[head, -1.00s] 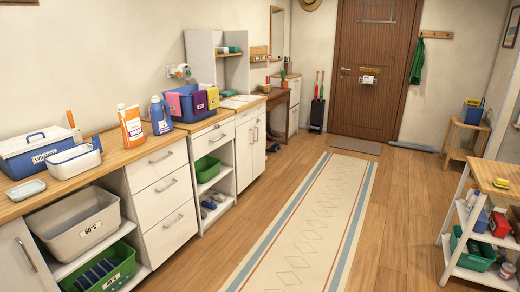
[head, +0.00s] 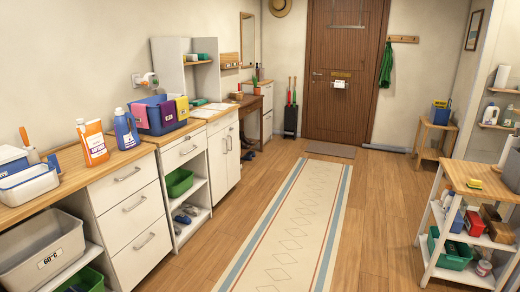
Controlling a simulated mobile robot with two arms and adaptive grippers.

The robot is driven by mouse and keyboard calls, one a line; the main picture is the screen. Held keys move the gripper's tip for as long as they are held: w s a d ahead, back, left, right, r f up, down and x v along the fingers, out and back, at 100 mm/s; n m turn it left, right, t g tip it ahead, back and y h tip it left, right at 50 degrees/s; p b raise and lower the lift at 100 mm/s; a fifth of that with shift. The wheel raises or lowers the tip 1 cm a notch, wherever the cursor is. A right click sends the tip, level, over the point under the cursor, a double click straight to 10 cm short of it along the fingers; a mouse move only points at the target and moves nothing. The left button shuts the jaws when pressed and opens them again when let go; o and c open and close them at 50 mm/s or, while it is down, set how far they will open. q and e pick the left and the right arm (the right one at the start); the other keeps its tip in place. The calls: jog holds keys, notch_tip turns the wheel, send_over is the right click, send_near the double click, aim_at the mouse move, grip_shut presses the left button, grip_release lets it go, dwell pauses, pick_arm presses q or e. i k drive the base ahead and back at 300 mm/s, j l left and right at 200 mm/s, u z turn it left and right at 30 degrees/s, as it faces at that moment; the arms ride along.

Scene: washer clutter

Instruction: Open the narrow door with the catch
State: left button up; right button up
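No door here is clearly marked by a catch that I can make out. A white cabinet (head: 218,166) past the drawers on the left has narrow white door fronts with upright bar handles, and they look shut. A brown wooden door (head: 348,112) stands shut in the far wall, with a lever handle on its left side and a small white item hanging at its middle. Neither of my grippers is in view.
A patterned runner (head: 290,232) lies on the clear wood floor. A wheeled-looking shelf unit (head: 471,180) with a wooden top stands at right. On the left counter are an orange box (head: 94,145), a blue bottle (head: 126,130) and a blue basket (head: 152,119). A grey tub (head: 28,260) sits below.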

aim_at(233, 157)
jog(key=i, duration=2.5)
